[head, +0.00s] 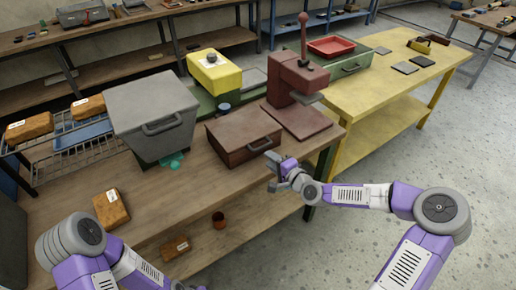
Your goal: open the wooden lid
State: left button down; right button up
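The wooden lid (236,129) is the reddish-brown top of a small wooden box (246,155) on the workbench. It lies flat and closed on the box. A dark bar handle (265,143) sits on the box's front right side. My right gripper (271,171) is just in front of and below the handle, apart from it. Its grey fingers look spread, with nothing between them. My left arm comes in at the bottom left, and its gripper is out of the frame.
A large grey bin (152,108) with a handle stands left of the box, and a brown press (297,92) stands close on its right. A wooden block (111,209) lies at the bench's front left. A yellow table (400,85) stands to the right, with open floor before it.

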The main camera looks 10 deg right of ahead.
aim_at(263, 148)
jog(key=shift+w+d+r, duration=0.25)
jog(key=shift+w+r, duration=0.25)
jog(key=shift+w, duration=0.25)
jog(key=b+x, duration=0.1)
jog(key=x, duration=0.5)
jog(key=shift+w+a+b, duration=0.1)
jog(key=shift+w+b, duration=0.1)
jog(key=shift+b, duration=0.2)
grip_shut()
